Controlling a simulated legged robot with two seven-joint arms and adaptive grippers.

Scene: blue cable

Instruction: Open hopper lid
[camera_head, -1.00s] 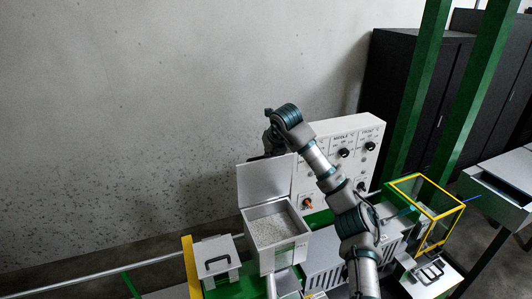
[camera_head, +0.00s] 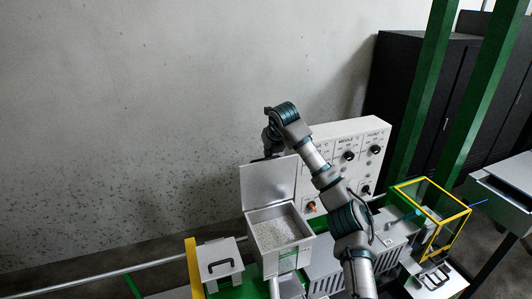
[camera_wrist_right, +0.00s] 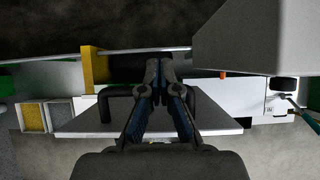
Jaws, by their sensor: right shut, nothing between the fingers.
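The hopper lid (camera_head: 268,184) is a grey plate that stands raised at the back of the open hopper (camera_head: 278,252). White pellets (camera_head: 279,230) show inside the hopper. My right arm arches over to the far side of the lid, and the lid hides most of the gripper in the head view. In the right wrist view my right gripper (camera_wrist_right: 165,68) is shut and empty, in front of the grey lid plate (camera_wrist_right: 82,122) and its black handle (camera_wrist_right: 117,92). I cannot tell whether the fingers touch the handle. My left gripper is not in view.
A control panel (camera_head: 360,146) with knobs stands behind my right arm. A second lidded box (camera_head: 218,259) with a black handle is left of the hopper. A yellow-framed guard (camera_head: 440,212) is at the right. The wall behind the lid leaves free room.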

